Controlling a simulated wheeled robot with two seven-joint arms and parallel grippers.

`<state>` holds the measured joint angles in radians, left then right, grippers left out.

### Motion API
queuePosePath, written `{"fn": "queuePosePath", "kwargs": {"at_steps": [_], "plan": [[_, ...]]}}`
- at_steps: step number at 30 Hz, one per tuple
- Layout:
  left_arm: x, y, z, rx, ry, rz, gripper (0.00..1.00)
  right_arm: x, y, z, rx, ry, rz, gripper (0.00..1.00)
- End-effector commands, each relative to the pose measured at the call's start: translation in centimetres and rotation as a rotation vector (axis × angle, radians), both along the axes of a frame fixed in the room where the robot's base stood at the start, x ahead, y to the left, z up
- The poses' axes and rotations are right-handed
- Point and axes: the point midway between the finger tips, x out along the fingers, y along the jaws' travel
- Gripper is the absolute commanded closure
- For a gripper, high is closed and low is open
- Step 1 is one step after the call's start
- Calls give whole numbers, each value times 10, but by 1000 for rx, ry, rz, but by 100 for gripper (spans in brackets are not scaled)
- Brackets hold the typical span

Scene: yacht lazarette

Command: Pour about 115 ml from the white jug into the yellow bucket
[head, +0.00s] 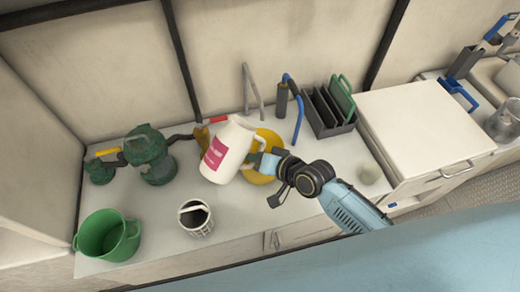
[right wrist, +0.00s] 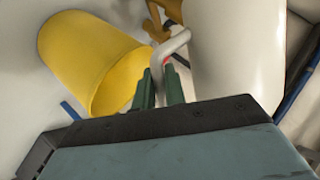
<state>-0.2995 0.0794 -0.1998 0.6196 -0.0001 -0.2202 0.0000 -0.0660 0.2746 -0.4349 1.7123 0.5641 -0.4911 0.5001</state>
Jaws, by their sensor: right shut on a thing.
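The white jug (head: 228,148), with a pink label, is tilted in the head view, its top leaning to the right. My right gripper (head: 262,160) is shut on its handle. The jug's white body (right wrist: 238,50) and handle (right wrist: 172,46) fill the right and middle of the right wrist view, with the green fingers around the handle. The yellow bucket (head: 265,146) stands behind the jug and gripper, partly hidden by them. In the right wrist view the bucket (right wrist: 85,55) is at the left, beside the jug. No liquid stream shows. My left gripper is not in view.
Dark green metal gear (head: 149,153) is at the back left. A black rack (head: 328,110) and a white box (head: 428,125) are on the right. The counter's front middle is clear.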

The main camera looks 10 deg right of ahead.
Motion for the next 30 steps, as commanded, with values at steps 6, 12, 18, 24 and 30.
{"fn": "queuePosePath", "kwargs": {"at_steps": [6,12,18,24,30], "plan": [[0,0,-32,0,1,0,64,-5,9,-14,122,72,0,100],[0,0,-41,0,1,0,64,-10,17,-4,233,138,0,100],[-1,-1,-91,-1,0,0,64,-15,23,-39,339,208,1,100],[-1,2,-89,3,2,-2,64,-14,24,-28,414,250,0,100],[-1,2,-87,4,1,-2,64,-13,22,-22,458,279,2,100]]}}
